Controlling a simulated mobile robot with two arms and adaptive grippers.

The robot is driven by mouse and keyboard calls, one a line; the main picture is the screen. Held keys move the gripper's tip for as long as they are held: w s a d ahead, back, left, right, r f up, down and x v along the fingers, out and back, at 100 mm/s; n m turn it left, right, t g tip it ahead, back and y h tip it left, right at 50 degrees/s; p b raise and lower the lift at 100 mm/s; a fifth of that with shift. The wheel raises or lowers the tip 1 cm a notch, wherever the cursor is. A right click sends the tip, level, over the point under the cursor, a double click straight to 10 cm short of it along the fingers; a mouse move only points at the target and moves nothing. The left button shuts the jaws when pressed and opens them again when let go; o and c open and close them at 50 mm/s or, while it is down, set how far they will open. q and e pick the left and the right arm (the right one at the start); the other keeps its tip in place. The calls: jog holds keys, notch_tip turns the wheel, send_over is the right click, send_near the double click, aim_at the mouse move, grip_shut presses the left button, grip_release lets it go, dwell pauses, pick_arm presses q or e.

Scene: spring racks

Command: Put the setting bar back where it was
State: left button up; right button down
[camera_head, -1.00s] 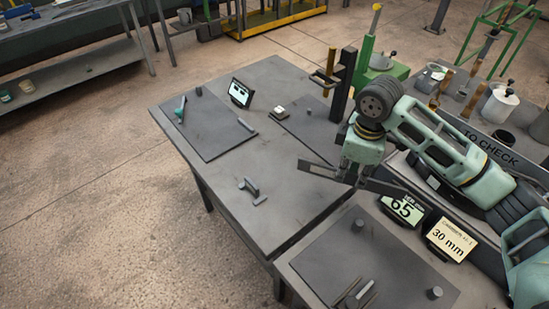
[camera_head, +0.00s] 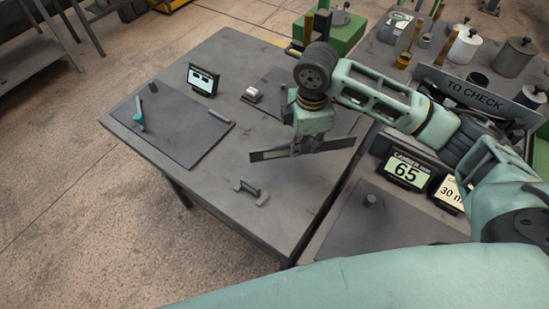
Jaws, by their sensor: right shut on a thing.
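My right gripper (camera_head: 305,146) is shut on a long flat grey bar, the setting bar (camera_head: 268,154). It holds the bar near its middle, roughly level, with the ends sticking out left and right. The bar shows over the right part of the grey table (camera_head: 215,65); its exact height above the top is hard to tell. A dark mat (camera_head: 185,150) lies on the table to the left, with a teal-handled tool (camera_head: 138,116) on it. A lower dark plate (camera_head: 400,215) with a grey peg (camera_head: 370,200) lies at the right. My left gripper is out of view.
A small grey handle-like part (camera_head: 250,190) lies on the table in front of the bar. A small screen (camera_head: 202,79) and a white-topped block (camera_head: 252,94) stand behind. The table's front is mostly clear.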

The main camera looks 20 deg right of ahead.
jog(key=p, duration=0.1)
send_over(275, 169)
jog(key=f, duration=0.3)
jog(key=shift+s+d+f, duration=0.1)
jog(key=shift+d+f, duration=0.1)
jog(key=shift+d, duration=0.15)
jog(key=shift+a+f, duration=0.35)
jog(key=shift+a, duration=0.05)
notch_tip(275, 169, down, 4)
jog(key=shift+r+p, duration=0.15)
jog(key=shift+p, duration=0.65)
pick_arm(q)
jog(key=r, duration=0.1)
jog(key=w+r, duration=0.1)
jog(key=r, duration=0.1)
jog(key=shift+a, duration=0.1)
pick_arm(e)
jog(key=shift+f, duration=0.3)
jog(key=c, duration=2.3)
grip_release()
jog(key=o, duration=0.4)
